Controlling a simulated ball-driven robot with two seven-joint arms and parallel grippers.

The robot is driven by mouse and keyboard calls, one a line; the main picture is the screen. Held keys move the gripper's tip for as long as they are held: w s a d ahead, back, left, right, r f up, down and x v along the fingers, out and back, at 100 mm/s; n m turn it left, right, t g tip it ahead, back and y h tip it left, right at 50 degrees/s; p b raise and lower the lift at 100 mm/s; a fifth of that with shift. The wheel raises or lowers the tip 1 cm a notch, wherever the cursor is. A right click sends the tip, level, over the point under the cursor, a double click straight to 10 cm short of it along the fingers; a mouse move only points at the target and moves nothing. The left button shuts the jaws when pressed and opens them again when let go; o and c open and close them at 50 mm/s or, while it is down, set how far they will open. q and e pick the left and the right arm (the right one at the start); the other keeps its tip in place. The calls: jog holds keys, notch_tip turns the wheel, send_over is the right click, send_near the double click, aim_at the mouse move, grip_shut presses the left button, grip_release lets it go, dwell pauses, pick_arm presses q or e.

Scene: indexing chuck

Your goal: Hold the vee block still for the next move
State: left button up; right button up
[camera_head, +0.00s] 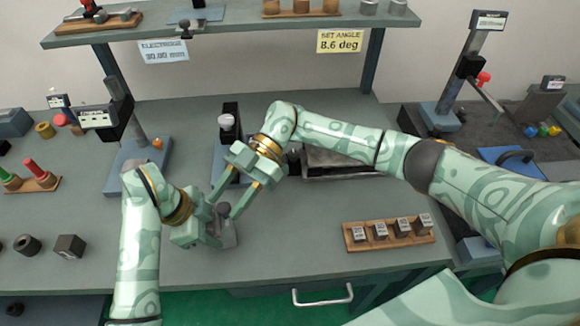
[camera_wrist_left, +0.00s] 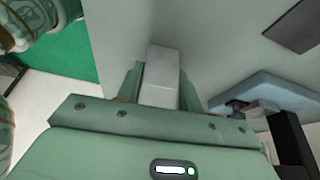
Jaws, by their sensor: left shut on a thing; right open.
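A grey block, which I take for the vee block (camera_head: 227,238), stands on the bench at the front middle, partly hidden by my left gripper (camera_head: 213,228). In the left wrist view the left gripper (camera_wrist_left: 160,88) is shut on the light grey block (camera_wrist_left: 161,70), one finger on each side. The block's vee cannot be made out. My right gripper (camera_head: 224,206) is open and points down and left, with its fingertips close to the left gripper and just above the block. Nothing shows between its fingers, though the overlap hides some detail.
A device with a dark column (camera_head: 230,112) stands behind the grippers. A wooden rack (camera_head: 390,234) of marked blocks lies to the right. A dark block (camera_head: 69,246) and a gauge stand (camera_head: 127,165) are at the left. The bench front between block and rack is clear.

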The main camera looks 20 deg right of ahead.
jog(key=w+d+r+n+t, duration=0.2)
jog(key=d+n, duration=0.3)
jog(key=n, duration=0.1)
jog(key=w+d+r+n+t, duration=0.2)
jog(key=d+n+t, duration=0.1)
jog(key=d+n, duration=0.25)
jog(key=s+d+r+n+t+h, duration=0.25)
jog(key=s+n, duration=0.25)
jog(key=n, duration=1.2)
jog(key=w+a+r+x, duration=0.1)
jog(key=r+x, duration=0.1)
jog(key=x, duration=1.2)
jog(key=s+d+r, duration=0.3)
jog(key=d+r, duration=0.3)
jog(key=d, duration=0.5)
jog(key=shift+r+m+t, duration=0.3)
jog(key=shift+m+t, duration=0.05)
jog(key=shift+t, duration=0.1)
